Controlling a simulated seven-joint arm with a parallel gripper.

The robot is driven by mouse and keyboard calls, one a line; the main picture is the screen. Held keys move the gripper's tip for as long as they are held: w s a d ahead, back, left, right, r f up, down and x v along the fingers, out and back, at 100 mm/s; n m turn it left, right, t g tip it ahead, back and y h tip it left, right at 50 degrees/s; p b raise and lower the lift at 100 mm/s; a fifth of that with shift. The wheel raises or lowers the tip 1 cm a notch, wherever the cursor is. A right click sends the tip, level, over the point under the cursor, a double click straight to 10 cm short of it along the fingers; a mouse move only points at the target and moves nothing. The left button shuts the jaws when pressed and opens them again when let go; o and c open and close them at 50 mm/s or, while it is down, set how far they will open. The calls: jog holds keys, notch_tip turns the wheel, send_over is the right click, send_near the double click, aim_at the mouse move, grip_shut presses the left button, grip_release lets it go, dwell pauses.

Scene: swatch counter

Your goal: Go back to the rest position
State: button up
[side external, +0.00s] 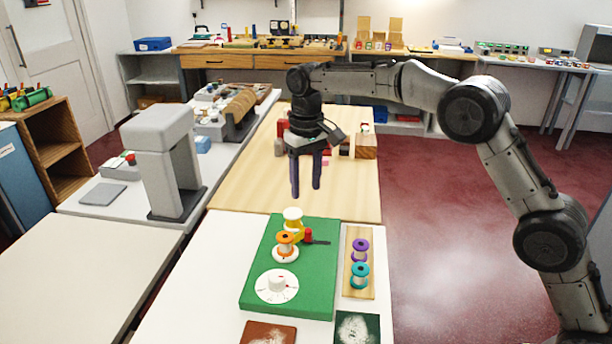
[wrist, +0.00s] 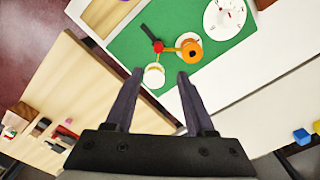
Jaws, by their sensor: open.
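My gripper (side external: 306,190) hangs above the wooden table, its fingers pointing down and apart with nothing between them. In the wrist view the two fingers of my gripper (wrist: 160,78) are spread, with the green board beyond their tips. The green board (side external: 258,255) lies on the white table in front. It bears a white dial (side external: 277,286), an orange spool (side external: 285,243) on a white base, a yellow and white piece (side external: 293,220) and a red knob (side external: 308,235) with a dark lever.
A wooden tray (side external: 358,288) right of the board holds a purple spool (side external: 360,249) and a teal spool (side external: 360,275). A brown swatch (side external: 268,333) and a dark green swatch (side external: 357,329) lie in front. A grey machine (side external: 160,150) stands left. Wooden blocks (side external: 366,148) sit behind my gripper.

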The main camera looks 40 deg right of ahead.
jog(key=shift+r, duration=0.9)
